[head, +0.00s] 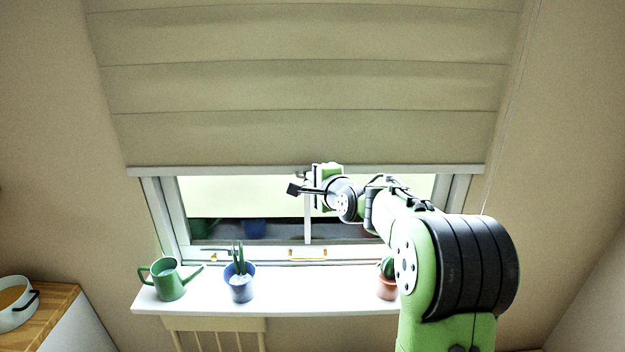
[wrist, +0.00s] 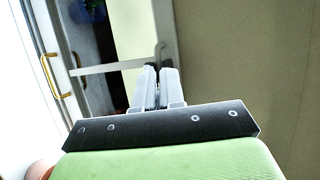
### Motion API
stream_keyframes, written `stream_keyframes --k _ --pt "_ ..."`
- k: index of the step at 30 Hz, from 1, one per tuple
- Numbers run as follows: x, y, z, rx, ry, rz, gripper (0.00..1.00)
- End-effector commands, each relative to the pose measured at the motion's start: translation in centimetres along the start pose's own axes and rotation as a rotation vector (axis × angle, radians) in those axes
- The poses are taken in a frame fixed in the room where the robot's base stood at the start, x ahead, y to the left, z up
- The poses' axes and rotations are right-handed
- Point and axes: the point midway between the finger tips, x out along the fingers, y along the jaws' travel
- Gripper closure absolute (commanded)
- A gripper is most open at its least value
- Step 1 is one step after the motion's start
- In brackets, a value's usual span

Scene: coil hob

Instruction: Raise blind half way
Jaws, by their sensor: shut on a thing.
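The beige fabric blind (head: 310,90) hangs in wide folds over the upper part of the window. Its pale bottom rail (head: 220,171) is level, with bare glass below it. In the head view my gripper (head: 305,174) is at the middle of the rail; my wrist partly hides the contact.
The white sill (head: 320,302) holds a green watering can (head: 170,279), a blue potted plant (head: 240,282) and a cactus pot (head: 387,284) partly behind my arm. A brass handle (head: 308,254) is on the window frame.

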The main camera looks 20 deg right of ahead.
Motion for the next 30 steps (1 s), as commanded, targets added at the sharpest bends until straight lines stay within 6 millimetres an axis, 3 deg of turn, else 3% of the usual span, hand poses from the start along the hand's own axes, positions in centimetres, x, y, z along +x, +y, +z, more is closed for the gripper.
stream_keyframes --k 7,11,24,30 --pt "-0.1 -0.3 0.1 0.001 -0.001 0.000 1.00" --pt "-0.4 -1.8 0.2 0.000 -0.001 -0.002 1.00" --pt "-3.2 -12.8 1.1 -0.001 -0.001 -0.007 1.00" --pt "-4.2 -16.4 1.5 -0.001 -0.001 -0.006 1.00"
